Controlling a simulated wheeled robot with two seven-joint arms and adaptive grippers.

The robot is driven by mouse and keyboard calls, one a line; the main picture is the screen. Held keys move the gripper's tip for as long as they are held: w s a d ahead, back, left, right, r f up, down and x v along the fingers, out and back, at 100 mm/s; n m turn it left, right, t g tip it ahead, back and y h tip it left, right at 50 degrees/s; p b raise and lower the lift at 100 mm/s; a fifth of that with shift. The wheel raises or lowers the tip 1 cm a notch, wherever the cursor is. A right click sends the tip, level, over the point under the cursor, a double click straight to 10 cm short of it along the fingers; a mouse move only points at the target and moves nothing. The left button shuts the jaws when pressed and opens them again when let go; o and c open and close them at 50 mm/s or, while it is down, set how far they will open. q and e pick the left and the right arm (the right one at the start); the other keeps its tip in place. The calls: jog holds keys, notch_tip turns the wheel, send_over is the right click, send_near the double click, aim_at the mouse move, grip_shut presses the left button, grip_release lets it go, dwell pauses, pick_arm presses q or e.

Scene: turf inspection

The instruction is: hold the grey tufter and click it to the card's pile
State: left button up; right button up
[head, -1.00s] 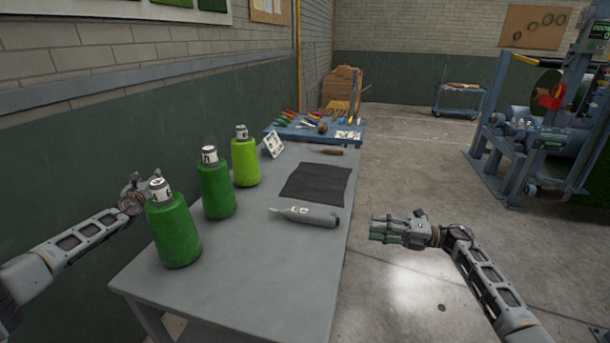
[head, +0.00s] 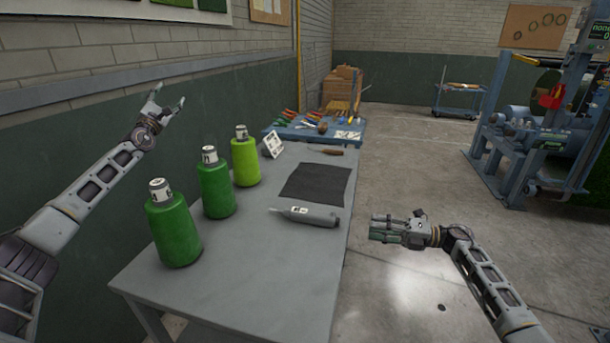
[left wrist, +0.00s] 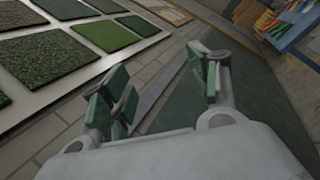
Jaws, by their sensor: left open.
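The grey tufter (head: 310,216) lies on its side on the grey table, below the dark mat, its thin tip pointing left. A white card (head: 274,144) with dark marks stands tilted on the table behind the mat; I cannot make out any pile on it. My left gripper (head: 170,95) is open and empty, raised by the wall, left of the green bottles and far from the tufter. Its spread green-padded fingers show in the left wrist view (left wrist: 162,88). My right gripper (head: 374,229) is off the table's right edge, right of the tufter and apart from it; its jaw opening is unclear.
Three green bottle-like containers with white tops, a front one (head: 174,230), a middle one (head: 216,190) and a lighter one (head: 245,162), line the table's left side. The dark mat (head: 315,181) lies flat. A blue cart (head: 290,132) with tools stands behind. The front tabletop is clear.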

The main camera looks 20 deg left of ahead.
pick_arm(q)
jog(key=w+d+r+m+h, duration=0.2)
jog(key=d+r+m+h, duration=0.1)
jog(key=d, duration=0.6)
jog(key=w+d+r+m+g+h, duration=0.1)
jog(key=w+d+r+m+h, duration=0.2)
jog(key=d, duration=0.6)
jog(key=w+d+r+m+h, duration=0.2)
jog(key=d+r+h, duration=0.15)
jog(key=d, duration=0.55)
jog(key=s+d+r+m+g+h, duration=0.1)
jog(key=s+d+m+g+h, duration=0.2)
jog(key=d, duration=1)
jog(key=d+m+g+h, duration=0.3)
jog(key=d+m+g, duration=0.1)
jog(key=d, duration=0.9)
jog(key=s+d+f+g+y, duration=0.35)
jog(key=d+f+g, duration=0.3)
jog(key=f, duration=0.55)
jog(key=s+a+f+n+g+y, duration=0.1)
jog(key=s+a+f+g+y, duration=0.2)
jog(key=f, duration=0.5)
jog(key=s+a+f+n+g+y, duration=0.2)
jog(key=s+a+f+g+y, duration=0.2)
jog(key=f, duration=0.4)
jog(key=shift+s+a+n, duration=0.3)
jog(key=shift+s+a, duration=0.3)
jog(key=shift+s, duration=0.75)
